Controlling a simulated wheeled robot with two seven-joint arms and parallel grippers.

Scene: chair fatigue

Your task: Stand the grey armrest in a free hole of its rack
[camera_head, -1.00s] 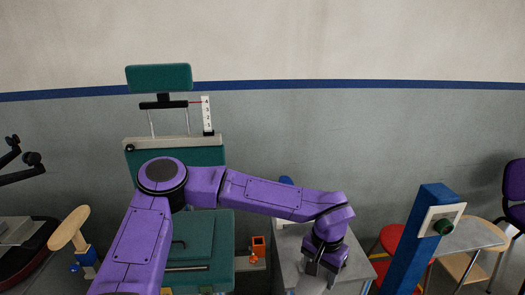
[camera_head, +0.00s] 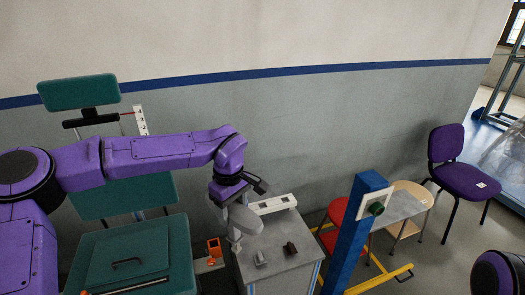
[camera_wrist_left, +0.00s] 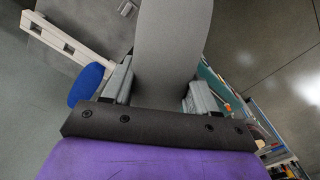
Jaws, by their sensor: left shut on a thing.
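The grey armrest (camera_head: 246,220) is held by my left gripper (camera_head: 229,198) above the left side of the grey cabinet; its rounded pad and a shorter stem-like part show. In the left wrist view the armrest (camera_wrist_left: 172,50) stretches away from between the two fingers (camera_wrist_left: 158,92). The white rack (camera_head: 272,205) lies along the back of the cabinet top, right of the gripper. In the wrist view the rack (camera_wrist_left: 68,42) is at upper left, apart from the armrest, with dark square holes. A blue oval pad (camera_wrist_left: 86,84) is beside its near end. My right gripper is out of view.
The grey cabinet top (camera_head: 272,236) carries a dark part (camera_head: 290,248) and a small grey part (camera_head: 261,258). A blue post (camera_head: 352,232) stands to the right, before a red stool (camera_head: 338,212).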

